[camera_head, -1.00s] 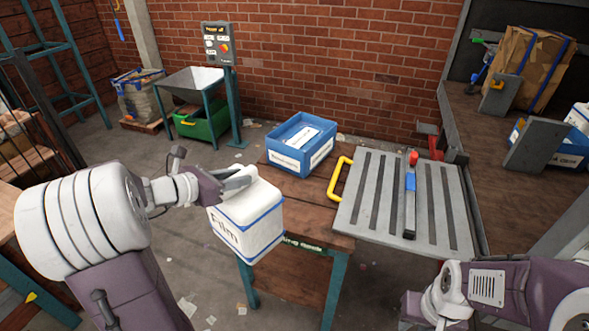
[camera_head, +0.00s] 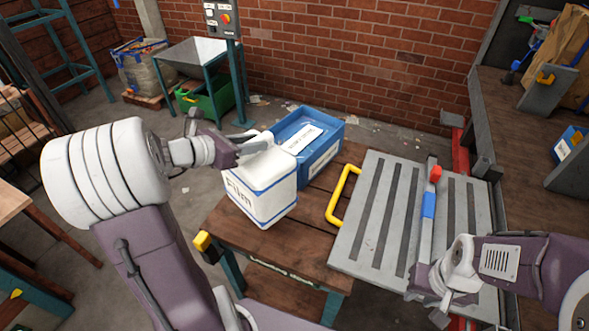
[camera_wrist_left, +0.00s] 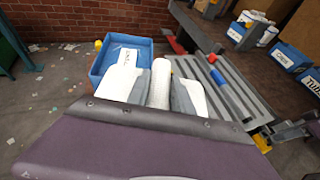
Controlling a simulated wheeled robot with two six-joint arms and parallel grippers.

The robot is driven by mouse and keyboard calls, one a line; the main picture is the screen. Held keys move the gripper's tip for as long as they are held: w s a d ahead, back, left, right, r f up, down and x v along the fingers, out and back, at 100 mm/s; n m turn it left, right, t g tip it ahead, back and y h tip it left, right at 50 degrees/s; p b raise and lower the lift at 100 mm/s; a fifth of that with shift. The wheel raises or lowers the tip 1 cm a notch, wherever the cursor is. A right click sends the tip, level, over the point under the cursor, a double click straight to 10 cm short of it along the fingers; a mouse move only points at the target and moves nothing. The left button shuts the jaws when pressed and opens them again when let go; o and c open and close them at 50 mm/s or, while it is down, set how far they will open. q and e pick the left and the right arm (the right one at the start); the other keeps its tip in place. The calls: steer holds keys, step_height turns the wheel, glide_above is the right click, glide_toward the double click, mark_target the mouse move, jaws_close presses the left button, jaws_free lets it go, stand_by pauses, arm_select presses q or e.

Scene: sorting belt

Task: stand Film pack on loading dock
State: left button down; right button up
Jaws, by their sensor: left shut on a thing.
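The Film pack (camera_head: 262,192) is a white jug-like pack with blue stripes and "Film" on its front. My left gripper (camera_head: 255,149) is shut on its top handle, which shows between the fingers in the left wrist view (camera_wrist_left: 160,84). The pack is roughly upright over the left part of the wooden table, in front of the blue bin. I cannot tell whether its base touches the table.
A labelled blue bin (camera_head: 325,160) stands on the wooden table (camera_head: 290,255). A yellow handle (camera_head: 343,193) rises beside a grey slotted plate (camera_head: 375,215), with a red-and-blue bar (camera_head: 429,205) on it. A grey upright panel (camera_head: 546,88) and boxes occupy the platform.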

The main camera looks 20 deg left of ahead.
mark_target(255, 158)
arm_select(q)
steer(key=shift+w+r, duration=0.2)
steer(key=shift+w, duration=0.05)
step_height(255, 158, down, 6)
steer(key=shift+s+r, duration=0.15)
steer(key=shift+r, duration=0.05)
steer(key=shift+f, duration=0.4)
step_height(255, 158, down, 4)
steer(key=shift+r, duration=0.15)
arm_select(e)
steer(key=shift+w+f, duration=0.2)
steer(key=shift+w, duration=0.05)
arm_select(q)
steer(key=shift+b, duration=0.3)
